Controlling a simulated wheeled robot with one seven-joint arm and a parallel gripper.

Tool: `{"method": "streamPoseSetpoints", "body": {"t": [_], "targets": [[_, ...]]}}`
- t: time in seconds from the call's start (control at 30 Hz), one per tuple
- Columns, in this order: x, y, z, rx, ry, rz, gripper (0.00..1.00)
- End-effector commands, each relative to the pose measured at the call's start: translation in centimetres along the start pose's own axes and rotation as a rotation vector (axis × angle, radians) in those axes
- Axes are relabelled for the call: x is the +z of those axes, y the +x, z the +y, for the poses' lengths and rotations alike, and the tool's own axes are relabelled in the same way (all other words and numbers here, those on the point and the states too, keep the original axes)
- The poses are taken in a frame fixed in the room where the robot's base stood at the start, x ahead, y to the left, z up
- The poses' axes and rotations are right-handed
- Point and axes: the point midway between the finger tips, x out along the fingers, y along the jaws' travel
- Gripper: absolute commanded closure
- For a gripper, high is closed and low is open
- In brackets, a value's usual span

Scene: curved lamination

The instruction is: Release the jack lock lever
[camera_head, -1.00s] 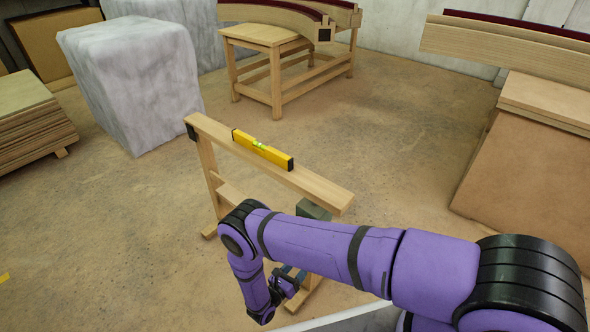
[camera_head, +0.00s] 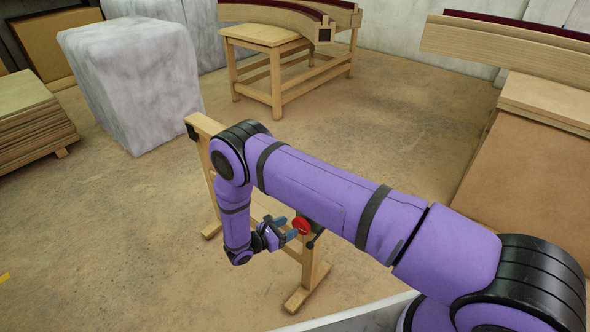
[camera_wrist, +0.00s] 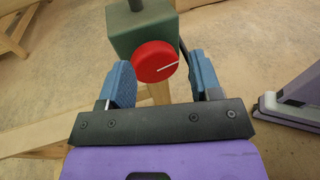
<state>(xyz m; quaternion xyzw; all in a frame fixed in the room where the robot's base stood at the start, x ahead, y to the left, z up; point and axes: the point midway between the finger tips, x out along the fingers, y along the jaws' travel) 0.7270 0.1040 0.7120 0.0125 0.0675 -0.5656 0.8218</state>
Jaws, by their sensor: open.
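The jack is a grey-green box (camera_wrist: 144,34) with a round red knob (camera_wrist: 154,62) on its near face. A white line marks the knob. In the head view, the red knob (camera_head: 301,226) shows at the right end of the wooden trestle. A thin dark bar, possibly the lock lever (camera_wrist: 184,56), stands just right of the knob. My gripper (camera_head: 285,229) is open and empty, with its blue fingers pointing at the jack. In the wrist view, my gripper (camera_wrist: 160,68) has the knob between its fingertips in the picture; I cannot tell whether they touch it.
The wooden trestle (camera_head: 203,125) stands under my arm, which hides most of its top beam. A wrapped block (camera_head: 135,85) stands back left, and a wooden table (camera_head: 262,36) at the back. Stacked panels (camera_head: 530,150) lie at right. The floor between them is clear.

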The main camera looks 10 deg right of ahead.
Motion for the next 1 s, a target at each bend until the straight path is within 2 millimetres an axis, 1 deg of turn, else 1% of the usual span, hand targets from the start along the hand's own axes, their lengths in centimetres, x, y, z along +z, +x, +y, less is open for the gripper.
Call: {"method": "streamPoseSetpoints", "body": {"t": [0.03,0.43,0.77,1.0], "targets": [[1.0,0.1,0.3,-0.014,0.015,0.010,0.42],[7.7,0.6,1.5,-0.117,0.118,0.082,0.42],[13.3,1.1,1.8,-0.201,0.208,0.145,0.42],[17.3,1.6,1.7,-0.262,0.275,0.192,0.42]]}}
